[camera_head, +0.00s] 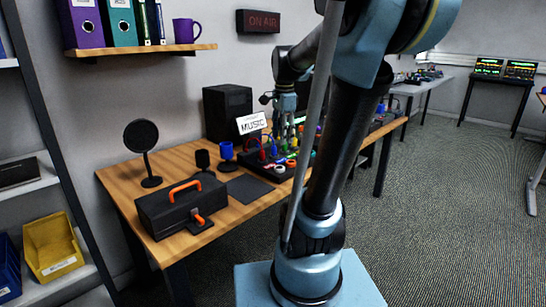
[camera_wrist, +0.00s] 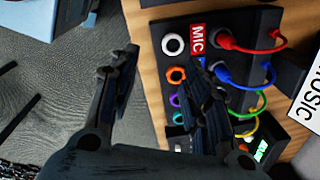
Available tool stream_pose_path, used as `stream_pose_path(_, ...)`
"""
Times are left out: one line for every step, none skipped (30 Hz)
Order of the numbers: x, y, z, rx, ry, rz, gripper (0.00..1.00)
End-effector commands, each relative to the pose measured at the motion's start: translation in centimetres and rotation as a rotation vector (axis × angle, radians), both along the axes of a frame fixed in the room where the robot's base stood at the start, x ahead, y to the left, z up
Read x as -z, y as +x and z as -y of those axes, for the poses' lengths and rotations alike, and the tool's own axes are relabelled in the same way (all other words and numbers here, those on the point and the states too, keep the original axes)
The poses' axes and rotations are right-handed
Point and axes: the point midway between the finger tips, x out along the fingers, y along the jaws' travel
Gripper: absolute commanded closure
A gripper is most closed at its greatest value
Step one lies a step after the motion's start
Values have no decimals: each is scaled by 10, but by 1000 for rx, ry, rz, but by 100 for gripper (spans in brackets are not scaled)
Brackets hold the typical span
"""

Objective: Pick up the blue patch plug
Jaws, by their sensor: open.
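The blue patch plug (camera_wrist: 223,73) is in the dark patch panel (camera_wrist: 190,22) in the wrist view, with its blue cable looping right to a second blue end. My gripper (camera_wrist: 165,68) is open and empty. Its right finger is close beside the blue plug and overlaps part of the panel; I cannot tell whether they touch. In the head view my gripper (camera_head: 285,104) hangs over the panel (camera_head: 284,172), where the plugs are too small to tell well.
A MUSIC sign (camera_head: 251,123) stands behind the panel.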

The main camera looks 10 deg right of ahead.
Motion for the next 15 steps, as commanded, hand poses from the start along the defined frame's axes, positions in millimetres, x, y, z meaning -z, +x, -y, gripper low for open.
stream_pose_path(-8, 17, 0, 82, 6, -8, 56)
stream_pose_path(-12, 26, 1, 138, 10, -13, 56)
stream_pose_path(-18, 39, 1, 212, 15, -19, 56)
stream_pose_path(-21, 48, 1, 267, 18, -23, 56)
stream_pose_path(-25, 58, 2, 323, 22, -27, 56)
stream_pose_path(-29, 70, 2, 396, 25, -34, 56)
stream_pose_path(-32, 79, 2, 451, 27, -38, 56)
stream_pose_path(-35, 88, 2, 502, 29, -43, 56)
stream_pose_path(-38, 99, 3, 569, 32, -47, 56)
stream_pose_path(-40, 107, 3, 615, 33, -51, 56)
stream_pose_path(-41, 114, 3, 659, 34, -54, 56)
stream_pose_path(-43, 123, 4, 714, 35, -59, 56)
stream_pose_path(-44, 129, 4, 751, 35, -61, 56)
stream_pose_path(-45, 134, 4, 784, 36, -65, 56)
stream_pose_path(-46, 140, 5, 821, 36, -67, 56)
